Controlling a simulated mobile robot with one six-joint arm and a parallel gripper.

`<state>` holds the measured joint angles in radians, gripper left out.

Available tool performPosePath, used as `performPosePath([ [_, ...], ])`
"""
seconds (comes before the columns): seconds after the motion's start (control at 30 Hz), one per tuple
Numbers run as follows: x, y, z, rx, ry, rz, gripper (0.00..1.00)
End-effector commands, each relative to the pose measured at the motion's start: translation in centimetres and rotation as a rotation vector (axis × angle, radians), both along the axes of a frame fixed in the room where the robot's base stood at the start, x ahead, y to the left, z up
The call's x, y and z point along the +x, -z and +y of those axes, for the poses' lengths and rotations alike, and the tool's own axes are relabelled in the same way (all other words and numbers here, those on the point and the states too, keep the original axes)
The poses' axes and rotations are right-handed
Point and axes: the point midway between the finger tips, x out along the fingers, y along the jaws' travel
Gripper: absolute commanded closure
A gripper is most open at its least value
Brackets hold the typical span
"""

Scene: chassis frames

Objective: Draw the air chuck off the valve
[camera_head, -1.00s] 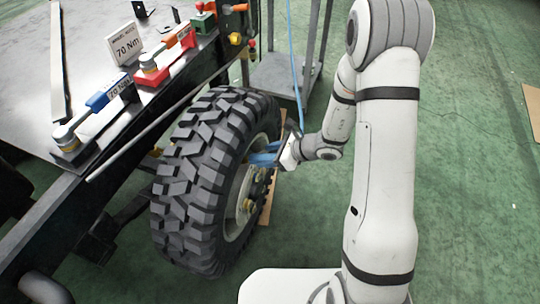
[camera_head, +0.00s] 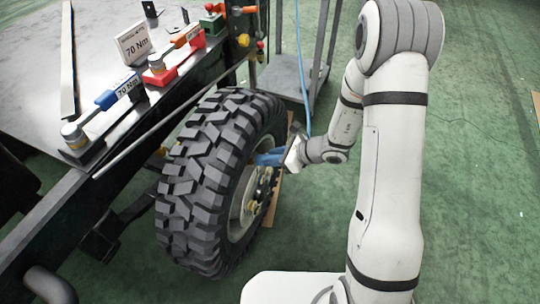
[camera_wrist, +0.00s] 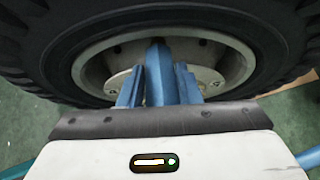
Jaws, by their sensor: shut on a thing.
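My gripper (camera_head: 272,157) is at the outer face of the big knobbly wheel (camera_head: 196,185). It also shows in the wrist view, its two blue fingers shut on the blue air chuck (camera_wrist: 158,72) between them. The chuck points into the pale rim (camera_wrist: 205,60). The valve cannot be made out; it is hidden by the chuck and fingers, so I cannot tell whether the chuck still touches it. A thin blue hose (camera_head: 298,60) hangs behind my wrist, and pieces of it show at the bottom corners of the wrist view (camera_wrist: 309,158).
The vehicle's dark deck (camera_head: 40,75) at left carries torque wrenches, one blue-handled (camera_head: 104,100) and one red (camera_head: 176,62), and a 70 Nm sign (camera_head: 134,43). A grey metal stand (camera_head: 287,75) is behind the wheel. The green floor right of my arm is clear.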

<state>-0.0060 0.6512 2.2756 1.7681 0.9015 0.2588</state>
Motion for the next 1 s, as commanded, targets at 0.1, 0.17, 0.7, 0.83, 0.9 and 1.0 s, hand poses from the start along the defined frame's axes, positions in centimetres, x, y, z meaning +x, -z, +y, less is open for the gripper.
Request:
performPosePath([
  [0.1,0.1,0.0,-0.1,0.000,0.003,-0.001,0.97],
  [0.17,0.1,0.0,-0.1,-0.001,0.004,-0.001,0.97],
  [0.7,-0.2,-0.7,-0.9,-0.001,0.004,-0.001,1.00],
  [0.83,-0.3,-0.9,-1.2,-0.001,0.004,-0.001,1.00],
  [0.9,-0.3,-1.1,-1.4,-0.001,0.004,-0.001,1.00],
  [1.0,-0.4,-1.2,-1.7,-0.001,0.004,-0.001,1.00],
])
